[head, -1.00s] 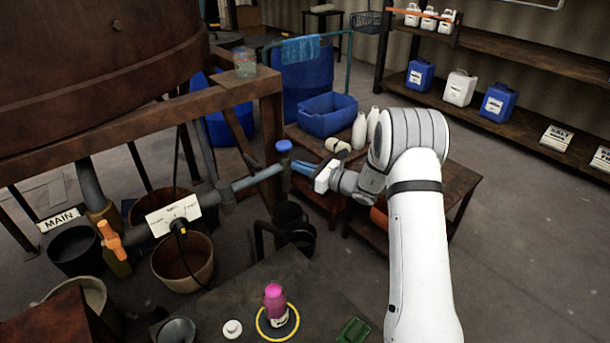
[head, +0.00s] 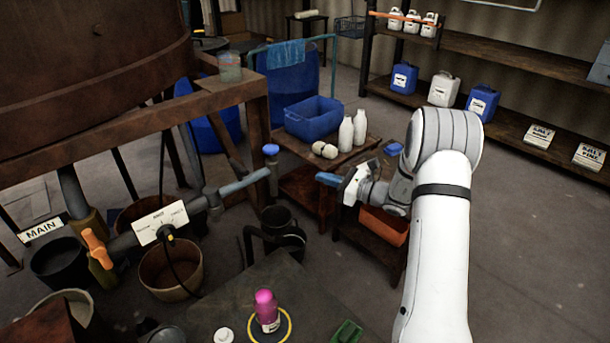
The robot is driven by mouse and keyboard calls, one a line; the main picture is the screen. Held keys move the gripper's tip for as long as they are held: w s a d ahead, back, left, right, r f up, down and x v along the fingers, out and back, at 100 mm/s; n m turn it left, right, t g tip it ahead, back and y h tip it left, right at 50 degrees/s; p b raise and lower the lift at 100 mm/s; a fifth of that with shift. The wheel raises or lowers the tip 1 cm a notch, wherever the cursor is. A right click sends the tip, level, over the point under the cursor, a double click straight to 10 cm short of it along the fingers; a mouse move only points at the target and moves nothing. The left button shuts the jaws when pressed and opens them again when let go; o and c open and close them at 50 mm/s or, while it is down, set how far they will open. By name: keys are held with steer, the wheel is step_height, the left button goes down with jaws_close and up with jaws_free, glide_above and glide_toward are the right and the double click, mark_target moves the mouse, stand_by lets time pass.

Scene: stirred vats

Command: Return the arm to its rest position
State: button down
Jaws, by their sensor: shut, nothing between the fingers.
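My arm is the white arm at the right of the head view. Its forearm reaches up from the bottom edge and its wrist bends to the left. My gripper (head: 328,179) has blue fingertips and points left. It is shut and empty, in the air in front of the low wooden bench. It is apart from the blue-capped pipe end (head: 270,150) to its left. The inner side of the gripper is small in this view.
A rusty vat (head: 90,50) stands at the left on a timber frame, with an orange-handled valve (head: 97,248) below. A pink bottle (head: 265,308) stands in a yellow ring at the front. A blue tub (head: 314,118) and white bottles (head: 345,134) are behind. Shelves (head: 520,58) line the back right.

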steer(key=s+a+r+n+g+h+p, duration=0.25)
steer(key=s+r+n+g, duration=0.3)
steer(key=s, duration=0.45)
steer(key=s+a+r+n+g+h+p, duration=0.1)
steer(key=s+a+r+n+g+h, duration=0.1)
steer(key=s+a+r+n+g, duration=0.45)
steer(key=s+d+r+n+t+h+p, duration=0.1)
steer(key=s+d+n+h, duration=0.4)
steer(key=s, duration=0.5)
steer(key=s+d+r+n+t+h+p, duration=0.2)
steer(key=s+d+r+n+t+h, duration=0.1)
steer(key=s, duration=0.7)
steer(key=d+n+t+h, duration=0.1)
steer(key=d+n+h, duration=0.1)
steer(key=d+n, duration=0.1)
steer(key=shift+s+d+n+h, duration=0.35)
steer(key=shift+n, duration=0.35)
